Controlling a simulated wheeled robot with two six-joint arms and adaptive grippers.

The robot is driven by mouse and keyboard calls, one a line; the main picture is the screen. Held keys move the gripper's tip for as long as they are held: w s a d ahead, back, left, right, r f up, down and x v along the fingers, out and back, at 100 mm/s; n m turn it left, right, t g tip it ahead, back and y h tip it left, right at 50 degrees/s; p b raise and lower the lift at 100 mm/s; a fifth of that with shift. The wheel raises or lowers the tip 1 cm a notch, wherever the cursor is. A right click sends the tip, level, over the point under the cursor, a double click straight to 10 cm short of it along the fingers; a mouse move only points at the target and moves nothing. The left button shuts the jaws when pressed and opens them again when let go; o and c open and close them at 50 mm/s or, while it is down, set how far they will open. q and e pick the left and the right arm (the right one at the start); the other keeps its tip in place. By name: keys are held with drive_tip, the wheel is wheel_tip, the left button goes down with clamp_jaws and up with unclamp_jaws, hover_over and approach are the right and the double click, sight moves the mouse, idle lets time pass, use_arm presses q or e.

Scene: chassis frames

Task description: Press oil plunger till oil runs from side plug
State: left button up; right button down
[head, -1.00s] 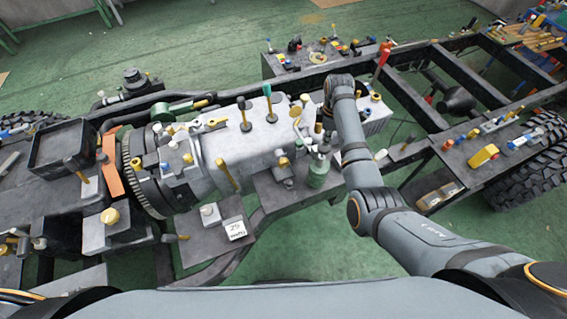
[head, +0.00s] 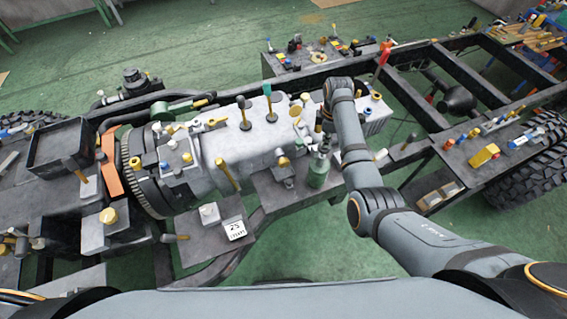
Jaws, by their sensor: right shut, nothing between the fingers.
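A green oil bottle (head: 319,172) with a grey pump top (head: 322,148) stands upright on a dark shelf beside the grey gearbox casing (head: 262,140). My right arm reaches in from the right, and its wrist is above and behind the bottle. My right gripper (head: 322,118) is shut and empty, close over the bottle's top. Whether it touches the plunger cannot be told. A brass fitting (head: 284,162) sits on the near side of the casing, left of the bottle. I see no oil running there. My left gripper is out of view.
Levers with a green knob (head: 267,90) and a gold knob (head: 226,174) stick up from the casing. A white label reading 25 (head: 235,229) is on a box at the front. A battery-like box (head: 372,117) is right of my wrist. Frame rails extend up right.

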drive_tip(key=shift+f+b, duration=0.55)
drive_tip(key=shift+f, duration=0.8)
wheel_tip(320, 180, up, 3)
drive_tip(key=p, duration=0.3)
drive_tip(key=shift+r, duration=2.35)
